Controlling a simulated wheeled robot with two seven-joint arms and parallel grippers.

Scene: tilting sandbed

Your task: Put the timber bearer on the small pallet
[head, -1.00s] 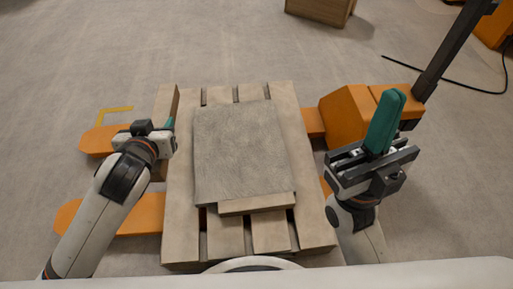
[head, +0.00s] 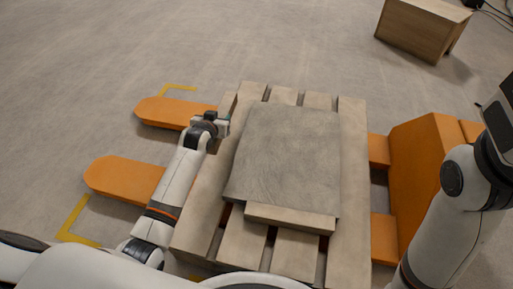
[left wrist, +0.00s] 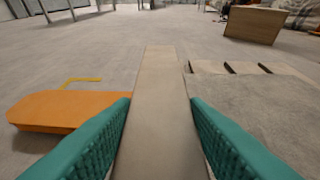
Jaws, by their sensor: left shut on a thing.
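The timber bearer (left wrist: 160,90) is a long pale wooden bar. In the left wrist view it runs straight ahead between the teal fingers of my left gripper (left wrist: 160,118), which is shut on it. In the head view my left gripper (head: 219,123) is at the left edge of the small pallet (head: 352,190), and its fingers are mostly hidden. The bearer (head: 228,103) shows there only in small part, beside the pallet's left side. The pallet has pale wooden slats. My right gripper is out of view; only its arm shows at the right.
A grey slab (head: 285,150) covers the pallet's middle, with a short timber piece (head: 290,218) at its front edge. Orange forks (head: 165,112) stick out to the left. An orange body (head: 420,170) stands at the right. A wooden box (head: 415,30) is far back; open floor lies between.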

